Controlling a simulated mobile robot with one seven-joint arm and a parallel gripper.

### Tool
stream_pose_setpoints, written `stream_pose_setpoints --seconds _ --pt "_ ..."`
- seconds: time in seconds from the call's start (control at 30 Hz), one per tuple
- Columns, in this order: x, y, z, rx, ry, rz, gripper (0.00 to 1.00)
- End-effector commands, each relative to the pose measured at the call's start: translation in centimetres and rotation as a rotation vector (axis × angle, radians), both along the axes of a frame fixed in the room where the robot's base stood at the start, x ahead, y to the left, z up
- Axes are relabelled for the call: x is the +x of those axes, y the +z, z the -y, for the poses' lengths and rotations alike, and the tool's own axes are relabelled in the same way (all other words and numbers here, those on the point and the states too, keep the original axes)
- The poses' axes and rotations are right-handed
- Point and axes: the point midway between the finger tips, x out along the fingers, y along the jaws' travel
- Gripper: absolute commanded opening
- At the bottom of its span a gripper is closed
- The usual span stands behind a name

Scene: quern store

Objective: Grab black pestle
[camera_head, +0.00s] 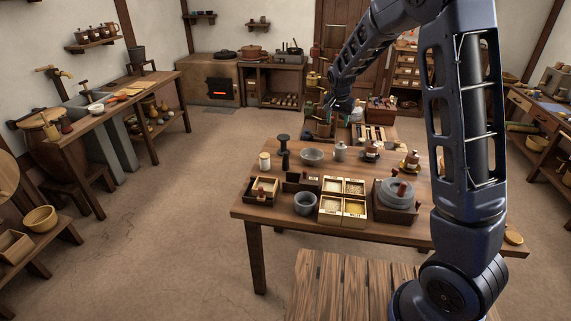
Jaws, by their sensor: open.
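I cannot tell for sure which of the two is the pestle. My gripper (322,112) is open at the end of my arm, small in the picture. It appears beyond and to the right of both black pieces, above the far part of the table area. Its fingertips are too small to make out clearly, and I see nothing held.
Near the black pieces are a cream jar (264,161), a grey mortar (305,203), a box of grains (330,209) and a stone quern (397,194). A slatted wooden platform (335,283) is in front. The floor to the left is clear.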

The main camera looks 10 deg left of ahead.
Motion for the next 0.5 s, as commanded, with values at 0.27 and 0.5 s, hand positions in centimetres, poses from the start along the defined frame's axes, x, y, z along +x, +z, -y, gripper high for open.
stream_pose_setpoints --seconds 0.27,0.5 --pt "2.4 -6.7 -8.5 -0.052 -0.001 0.046 0.53" --pt "3.1 -12.5 -16.0 -0.088 0.013 0.107 0.53"
